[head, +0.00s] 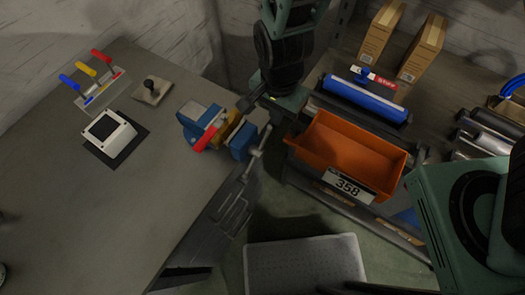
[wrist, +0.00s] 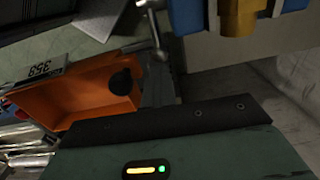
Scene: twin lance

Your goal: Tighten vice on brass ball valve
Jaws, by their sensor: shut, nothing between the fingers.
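A blue vice (head: 240,146) is fixed at the right edge of the workbench. The brass ball valve (head: 232,126) with a red lever (head: 205,138) sits between its jaws; I cannot tell how firmly it is gripped. The vice's grey bar handle (head: 252,163) hangs on the bench's outer side. In the wrist view the vice (wrist: 188,15), brass valve (wrist: 238,14) and handle (wrist: 152,28) show at the top. My gripper (head: 248,102) is shut and empty, just behind the vice in the head view. Its fingertips are small and dark; contact with the vice cannot be told.
An orange bin (head: 345,150) marked 358 and a blue roll (head: 365,99) are on the shelf right of my gripper. A white device (head: 110,133) and coloured levers (head: 92,72) are on the bench. A grey platform (head: 305,265) stands on the floor below.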

